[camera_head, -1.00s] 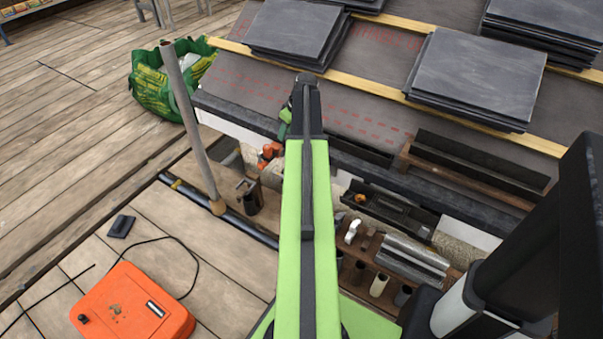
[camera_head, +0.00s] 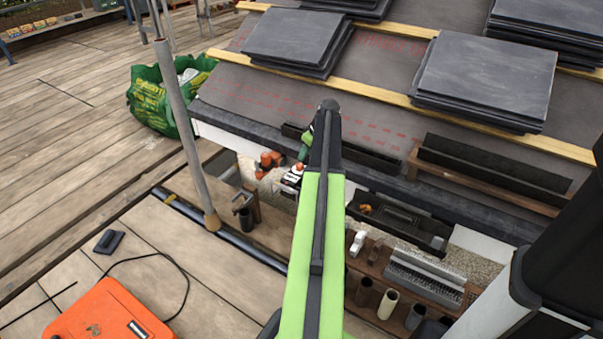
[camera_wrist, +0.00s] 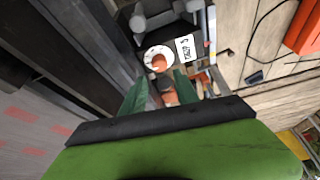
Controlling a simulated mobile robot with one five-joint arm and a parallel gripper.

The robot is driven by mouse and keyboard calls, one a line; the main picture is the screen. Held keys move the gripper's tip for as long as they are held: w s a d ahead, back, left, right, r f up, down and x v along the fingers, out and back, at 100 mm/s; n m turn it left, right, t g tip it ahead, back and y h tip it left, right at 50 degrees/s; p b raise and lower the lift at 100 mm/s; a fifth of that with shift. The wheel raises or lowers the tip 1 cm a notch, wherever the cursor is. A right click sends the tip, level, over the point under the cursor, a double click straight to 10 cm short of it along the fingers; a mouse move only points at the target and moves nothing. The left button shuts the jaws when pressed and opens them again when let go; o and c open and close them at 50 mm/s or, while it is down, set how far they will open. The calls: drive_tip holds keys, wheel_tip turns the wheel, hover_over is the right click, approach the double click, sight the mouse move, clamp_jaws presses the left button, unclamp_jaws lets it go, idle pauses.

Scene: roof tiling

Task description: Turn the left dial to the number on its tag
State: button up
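A white round dial (camera_wrist: 158,60) with an orange knob at its middle shows in the wrist view, with small marks around its rim. A white tag (camera_wrist: 185,47) with dark print stands beside it; its text is sideways and I cannot read it surely. My gripper (camera_wrist: 160,90) has two green fingers spread apart, short of the dial, with nothing visibly held. In the head view my gripper (camera_head: 304,148) is mostly hidden behind my arm, near a small white-and-dark item (camera_head: 292,178) with an orange-red top. Only one dial is clear to me.
Slate stacks (camera_head: 485,80) lie on the roof at the back right. A grey pole (camera_head: 185,130) stands left of my arm. Several tubes and metal pieces (camera_head: 425,272) sit on a wooden rack at the right. An orange case (camera_head: 108,312) and cable lie front left.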

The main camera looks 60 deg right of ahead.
sight(300, 165)
drive_tip(key=b+x, duration=0.5)
drive_tip(key=x, duration=0.3)
drive_tip(key=shift+s+b, duration=0.1)
drive_tip(key=shift+b, duration=0.25)
drive_tip(key=shift+r, duration=0.2)
drive_tip(key=shift+c, duration=0.3)
